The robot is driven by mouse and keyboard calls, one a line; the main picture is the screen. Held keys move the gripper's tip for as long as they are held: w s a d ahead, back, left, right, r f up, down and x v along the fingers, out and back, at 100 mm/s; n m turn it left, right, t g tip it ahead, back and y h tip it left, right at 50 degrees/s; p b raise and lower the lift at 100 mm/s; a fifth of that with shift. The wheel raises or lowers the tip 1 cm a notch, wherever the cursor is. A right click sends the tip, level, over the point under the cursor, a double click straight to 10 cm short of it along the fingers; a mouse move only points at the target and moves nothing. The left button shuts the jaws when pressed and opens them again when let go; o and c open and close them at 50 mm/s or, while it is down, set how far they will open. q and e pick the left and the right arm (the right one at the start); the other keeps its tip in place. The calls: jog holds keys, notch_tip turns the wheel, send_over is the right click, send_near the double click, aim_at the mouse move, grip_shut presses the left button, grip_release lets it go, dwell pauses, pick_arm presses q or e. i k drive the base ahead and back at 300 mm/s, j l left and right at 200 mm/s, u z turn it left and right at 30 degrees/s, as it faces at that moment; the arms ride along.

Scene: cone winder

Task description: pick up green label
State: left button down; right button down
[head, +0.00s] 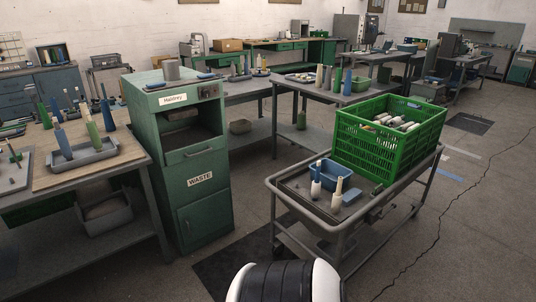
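I cannot make out a green label in the head view. The labels I can see are white: one with dark writing (173,99) on the upper front of the green cabinet (207,215), and a "WASTE" label (200,179) lower on it. Neither of my grippers is in view. A black and white rounded part at the bottom centre looks like part of my own body.
A left table (128,151) holds blue and green cones and a grey tray (83,161). A cart (285,181) at the right carries a green crate (390,155), a blue bin (325,172) and two cones. Floor is open at the right.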

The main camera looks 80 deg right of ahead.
aim_at(377, 190)
jog(key=z, duration=3.45)
jog(key=i+l+u, duration=0.1)
jog(key=u, duration=0.35)
jog(key=i+l+u, duration=0.25)
jog(key=u, duration=0.25)
